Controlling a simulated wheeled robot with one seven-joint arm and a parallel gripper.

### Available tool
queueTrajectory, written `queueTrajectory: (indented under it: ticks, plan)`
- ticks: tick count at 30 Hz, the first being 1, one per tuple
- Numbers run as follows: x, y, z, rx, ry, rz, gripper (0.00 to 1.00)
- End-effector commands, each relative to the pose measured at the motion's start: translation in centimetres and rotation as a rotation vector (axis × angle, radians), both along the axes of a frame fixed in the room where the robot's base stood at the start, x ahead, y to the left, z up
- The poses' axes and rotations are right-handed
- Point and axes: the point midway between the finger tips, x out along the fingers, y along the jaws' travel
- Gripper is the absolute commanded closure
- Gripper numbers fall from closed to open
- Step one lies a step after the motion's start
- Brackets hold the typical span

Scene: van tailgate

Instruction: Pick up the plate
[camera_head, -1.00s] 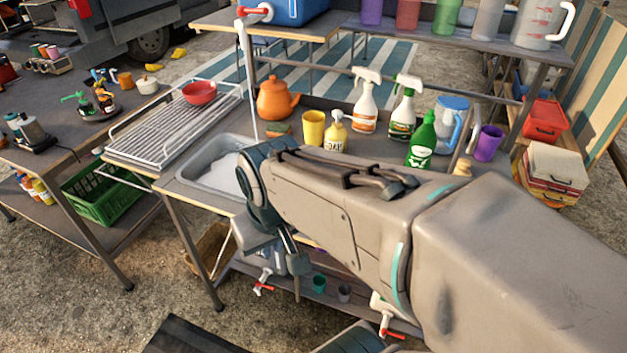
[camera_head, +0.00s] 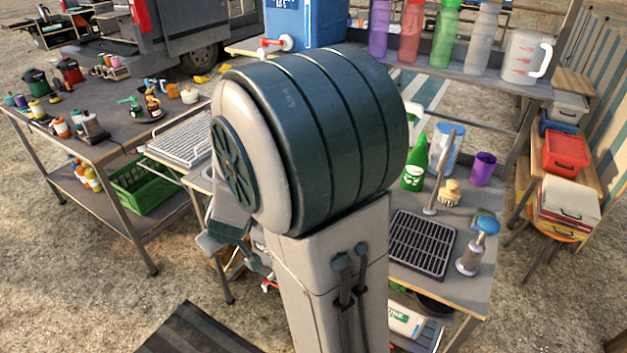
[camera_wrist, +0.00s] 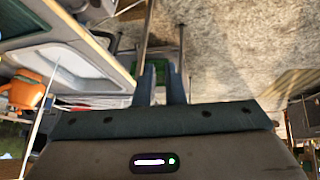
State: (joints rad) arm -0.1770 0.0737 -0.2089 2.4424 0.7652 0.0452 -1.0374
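I cannot make out a plate in either view. My gripper (camera_wrist: 162,72) shows in the wrist view with its two blue fingers a small gap apart and nothing between them. In the head view my large arm joint covers the middle of the washing table and most of the sink, and only part of my wrist shows low beside the table's left side. A wire drying rack (camera_head: 182,142) shows at the table's left end, partly covered by my arm. The white sink (camera_wrist: 75,62) and the orange teapot (camera_wrist: 27,90) show at the left of the wrist view.
A green bottle (camera_head: 414,165), a purple cup (camera_head: 483,168), a brush (camera_head: 450,192) and a black grate (camera_head: 422,243) stand on the table's right part. A green crate (camera_head: 140,185) is on the left table's lower shelf. Gravel is open in front.

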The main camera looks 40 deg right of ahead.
Motion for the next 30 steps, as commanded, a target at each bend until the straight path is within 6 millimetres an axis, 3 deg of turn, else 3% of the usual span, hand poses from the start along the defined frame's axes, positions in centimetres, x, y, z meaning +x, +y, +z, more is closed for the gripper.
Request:
queueTrajectory:
  ticks: [3, 6, 13, 16, 21, 26, 30]
  plan:
    - [1.5, -3.7, -2.1, -0.202, 0.011, -0.031, 0.91]
    - [1.5, -7.5, -3.6, -0.41, 0.059, -0.056, 0.91]
    - [-2.0, -15.3, -4.9, -0.899, 0.319, -0.08, 0.91]
    - [-3.8, -17.3, -4.5, -1.047, 0.44, -0.081, 0.91]
    - [-5.7, -19.0, -3.8, -1.179, 0.571, -0.08, 0.91]
    - [-5.9, -20.8, -4.5, -1.204, 0.599, -0.08, 0.91]
    - [-5.7, -23.5, -5.7, -1.202, 0.6, -0.082, 0.91]
